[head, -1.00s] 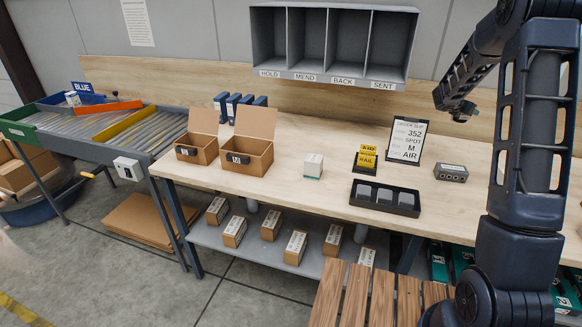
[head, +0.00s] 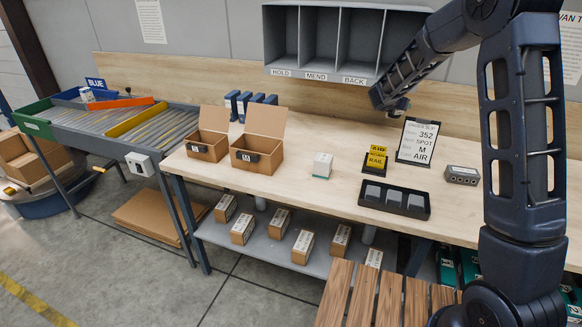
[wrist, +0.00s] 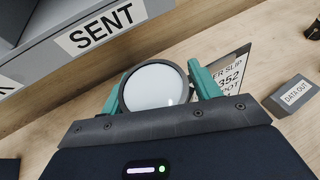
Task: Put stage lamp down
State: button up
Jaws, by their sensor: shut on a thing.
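The stage lamp (wrist: 153,88) shows in the wrist view as a round, pale lens in a dark rim. It sits between the two teal fingers of my gripper (wrist: 155,84), which is shut on it. In the head view my gripper (head: 396,108) is above the back of the workbench (head: 300,195), in front of the cubby shelf and left of the order slip stand (head: 417,141). The lamp is too small and dark to make out clearly there. The order slip reads 352, SPOT, M, AIR.
The cubby shelf (head: 348,80) is close by, its SENT label (wrist: 100,28) near the gripper. On the bench are two open cartons (head: 258,155) (head: 208,148), a white box (head: 322,165), a yellow-black rail card (head: 375,160), a dark tray (head: 394,211) and a grey DATA OUT box (head: 461,175).

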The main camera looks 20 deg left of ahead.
jog(key=s+a+n+y, duration=0.3)
jog(key=s+a+y, duration=0.1)
jog(key=s+a, duration=1.25)
jog(key=s+a+n+y, duration=0.3)
jog(key=s+a, duration=1.1)
jog(key=a, duration=0.5)
jog(key=shift+t, duration=0.4)
notch_tip(320, 180, down, 20)
jog(key=shift+r, duration=0.1)
jog(key=o, duration=1.1)
jog(key=shift+o, duration=0.2)
jog(key=v, duration=1.2)
